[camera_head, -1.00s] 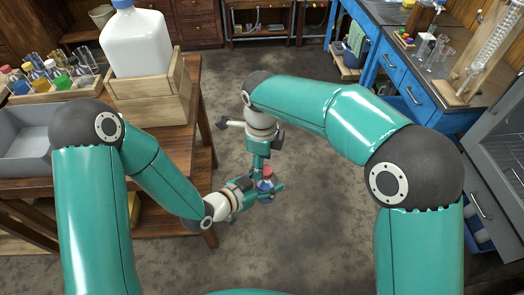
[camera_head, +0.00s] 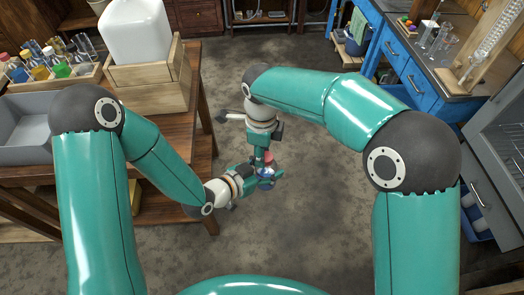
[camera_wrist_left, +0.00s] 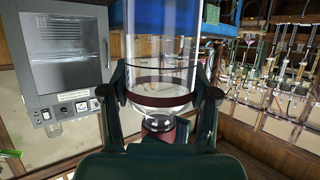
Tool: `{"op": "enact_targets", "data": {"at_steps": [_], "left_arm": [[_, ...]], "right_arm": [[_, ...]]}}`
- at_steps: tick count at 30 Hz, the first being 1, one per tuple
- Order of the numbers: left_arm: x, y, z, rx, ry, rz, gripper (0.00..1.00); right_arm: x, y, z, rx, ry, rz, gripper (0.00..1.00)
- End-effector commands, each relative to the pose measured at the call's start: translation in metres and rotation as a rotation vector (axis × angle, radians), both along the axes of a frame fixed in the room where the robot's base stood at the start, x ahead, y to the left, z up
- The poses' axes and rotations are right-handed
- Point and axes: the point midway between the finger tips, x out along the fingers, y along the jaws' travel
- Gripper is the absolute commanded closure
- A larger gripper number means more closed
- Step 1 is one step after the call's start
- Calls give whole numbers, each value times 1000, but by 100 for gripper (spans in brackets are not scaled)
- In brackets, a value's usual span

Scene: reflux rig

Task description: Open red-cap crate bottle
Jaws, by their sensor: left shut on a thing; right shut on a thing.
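A small clear bottle with a red cap (camera_head: 268,157) is held between my two grippers, above the floor. My left gripper (camera_head: 267,175) comes in from the left and is shut around the bottle's body (camera_head: 265,184). My right gripper (camera_head: 263,153) reaches down from above and is shut on the red cap. The cap is partly hidden by its fingers, and I cannot tell whether it is loose. In the left wrist view, the bottle's clear glass (camera_wrist_left: 160,45) stands between the left fingers (camera_wrist_left: 160,92), with a dark red band across it.
A wooden table at left carries a grey tub (camera_head: 25,125), a large white jug (camera_head: 135,30) in a wooden box (camera_head: 150,95), and a crate (camera_head: 60,80) of bottles with coloured caps. A blue bench (camera_head: 405,75) stands at right. The floor between is clear.

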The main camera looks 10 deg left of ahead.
Motion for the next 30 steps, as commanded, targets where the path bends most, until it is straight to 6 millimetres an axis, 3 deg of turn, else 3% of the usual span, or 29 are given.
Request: {"op": "enact_targets", "data": {"at_steps": [5,30], "left_arm": [[-4,-2,0,0,1,-13,100],[-5,-4,0,2,1,-19,100]], "right_arm": [[3,-2,0,1,-16,308,100],[-9,-14,2,2,-9,2228,100]]}}
